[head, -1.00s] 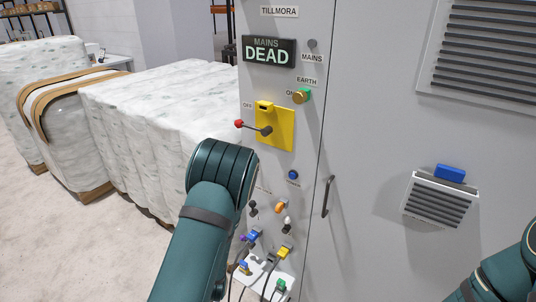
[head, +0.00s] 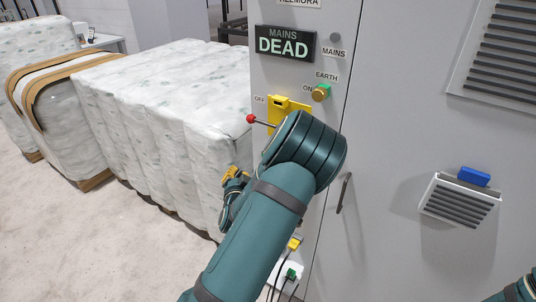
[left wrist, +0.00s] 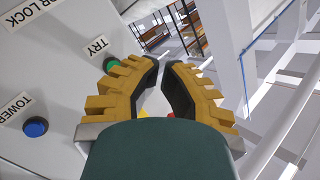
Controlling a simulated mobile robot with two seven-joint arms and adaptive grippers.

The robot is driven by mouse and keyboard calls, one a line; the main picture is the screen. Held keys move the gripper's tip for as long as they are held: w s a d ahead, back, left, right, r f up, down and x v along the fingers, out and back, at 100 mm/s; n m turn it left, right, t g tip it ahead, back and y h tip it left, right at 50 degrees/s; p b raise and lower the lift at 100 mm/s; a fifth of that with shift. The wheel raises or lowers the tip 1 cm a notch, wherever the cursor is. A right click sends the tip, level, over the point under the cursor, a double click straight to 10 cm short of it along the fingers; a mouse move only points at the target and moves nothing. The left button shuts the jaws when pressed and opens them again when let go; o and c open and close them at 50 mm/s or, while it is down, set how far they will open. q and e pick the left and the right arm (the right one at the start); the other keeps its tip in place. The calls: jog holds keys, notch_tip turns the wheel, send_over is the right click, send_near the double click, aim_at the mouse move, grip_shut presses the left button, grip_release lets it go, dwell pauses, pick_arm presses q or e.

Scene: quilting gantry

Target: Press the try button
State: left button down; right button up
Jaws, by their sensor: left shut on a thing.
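The try button is a green round button (left wrist: 111,64) below the TRY label on the pale panel in the left wrist view. It sits just left of my left gripper's fingers, which partly overlap its edge; I cannot tell whether they touch. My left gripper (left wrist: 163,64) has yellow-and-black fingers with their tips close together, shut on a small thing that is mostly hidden. Bits of red and yellow show between the fingers. In the head view the left gripper (head: 234,174) shows at the cabinet's left edge, partly behind my arm. My right gripper is out of view.
A blue button (left wrist: 35,127) under a TOWER label is on the same panel. The cabinet front carries a MAINS DEAD sign (head: 285,44), a red-knobbed lever (head: 251,118) and a door handle (head: 343,193). Wrapped bales (head: 165,125) stand left of the cabinet.

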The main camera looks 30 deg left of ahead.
pick_arm(q)
jog(key=shift+w, duration=0.1)
jog(key=w, duration=0.8)
jog(key=shift+w+d, duration=0.25)
jog(key=shift+d, duration=0.1)
jog(key=shift+w+b, duration=0.15)
jog(key=shift+b, duration=0.15)
dwell(1.2)
jog(key=shift+w, duration=0.3)
jog(key=shift+w+d+b, duration=0.1)
jog(key=shift+w+b, duration=0.25)
jog(key=shift+w, duration=0.1)
dwell(0.7)
jog(key=shift+s, duration=0.9)
